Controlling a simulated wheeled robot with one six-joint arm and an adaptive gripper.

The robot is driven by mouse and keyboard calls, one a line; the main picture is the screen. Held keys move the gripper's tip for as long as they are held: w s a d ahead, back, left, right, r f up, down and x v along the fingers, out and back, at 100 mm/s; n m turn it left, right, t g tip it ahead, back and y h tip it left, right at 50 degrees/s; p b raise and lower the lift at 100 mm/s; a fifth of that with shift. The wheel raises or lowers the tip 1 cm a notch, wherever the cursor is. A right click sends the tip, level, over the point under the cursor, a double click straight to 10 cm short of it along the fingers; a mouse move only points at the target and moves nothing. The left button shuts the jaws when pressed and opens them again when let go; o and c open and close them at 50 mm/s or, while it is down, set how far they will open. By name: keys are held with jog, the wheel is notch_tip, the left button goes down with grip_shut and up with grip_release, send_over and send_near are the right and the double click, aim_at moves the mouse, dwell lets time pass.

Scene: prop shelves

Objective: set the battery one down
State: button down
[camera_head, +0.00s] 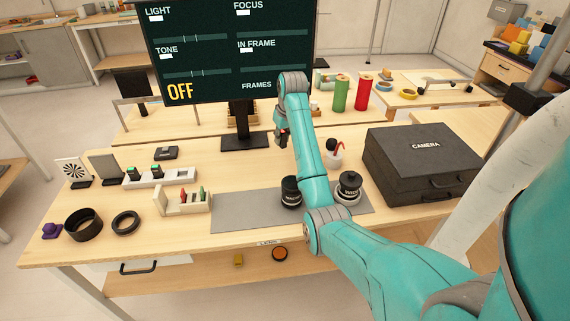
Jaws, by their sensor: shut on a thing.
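My gripper (282,138) is up in the air above the back of the bench, in front of and just right of the monitor stand. It is shut on a small dark piece with a touch of red, which fits a battery. The jaws hide most of it, and any label is too small to read. A white charger (160,179) stands at the left of the bench. Two dark blocks with green marks sit in it, a left one (133,174) and a right one (157,170).
A grey mat (245,211) bears two dark lenses (291,192) (348,188), partly beside my arm. A black camera case (424,160) fills the right. A wooden holder (183,203) and black rings (84,224) (125,222) stand left. Bare wood lies between charger and monitor foot (244,143).

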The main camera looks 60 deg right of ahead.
notch_tip(320, 180, down, 10)
jog(key=shift+s+r, duration=0.1)
dwell(0.4)
jog(key=c, duration=1)
grip_release()
